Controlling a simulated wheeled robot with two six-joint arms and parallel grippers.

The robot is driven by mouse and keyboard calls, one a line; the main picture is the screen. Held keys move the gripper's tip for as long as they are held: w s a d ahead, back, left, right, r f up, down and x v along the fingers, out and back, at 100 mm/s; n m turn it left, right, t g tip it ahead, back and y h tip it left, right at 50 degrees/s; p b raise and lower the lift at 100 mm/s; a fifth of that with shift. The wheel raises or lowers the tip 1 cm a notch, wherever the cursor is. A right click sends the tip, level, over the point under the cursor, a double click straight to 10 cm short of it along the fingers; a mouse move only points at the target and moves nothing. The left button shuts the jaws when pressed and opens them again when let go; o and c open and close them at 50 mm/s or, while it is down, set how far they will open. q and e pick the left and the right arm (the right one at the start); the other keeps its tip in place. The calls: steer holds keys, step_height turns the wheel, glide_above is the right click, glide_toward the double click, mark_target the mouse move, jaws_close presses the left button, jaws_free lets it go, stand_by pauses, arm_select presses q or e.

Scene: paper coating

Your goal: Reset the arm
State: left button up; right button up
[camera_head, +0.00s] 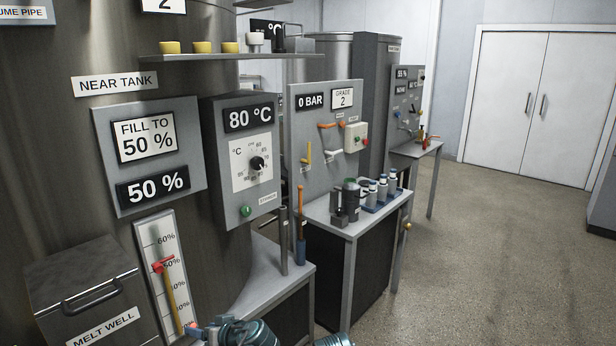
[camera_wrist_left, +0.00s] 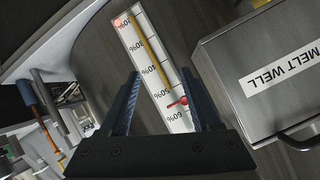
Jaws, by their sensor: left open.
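My left gripper (camera_wrist_left: 161,74) shows in the left wrist view with its two dark fingers apart and nothing between them. In the wrist view the white level scale (camera_wrist_left: 150,70) with its red pointer (camera_wrist_left: 178,101) lies beyond the fingers. In the head view my left arm's teal wrist is at the bottom edge, below the scale (camera_head: 163,275), and its fingers are hard to make out. The red pointer (camera_head: 163,264) sits near the 50% mark. My right gripper does not show.
The melt well box (camera_head: 85,285) juts out left of the scale. The tank's sign (camera_head: 145,137) reads fill to 50% and the display (camera_head: 153,188) reads 50%. A temperature box (camera_head: 246,160) shows 80 °C. A bench (camera_head: 345,222) holds bottles; open floor (camera_head: 490,260) lies right.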

arm_select(q)
steer(key=s+d+f+m+g+h+p, duration=0.2)
steer(key=s+d+m+g+h, duration=0.1)
steer(key=s+d, duration=0.4)
steer(key=s+d+f+m+g+h+p, duration=0.2)
steer(key=s+d+m+h, duration=0.4)
steer(key=d, duration=0.7)
steer(key=shift+s+d+f+g+p, duration=0.35)
steer(key=shift+g+p, duration=0.35)
steer(key=shift+g, duration=0.5)
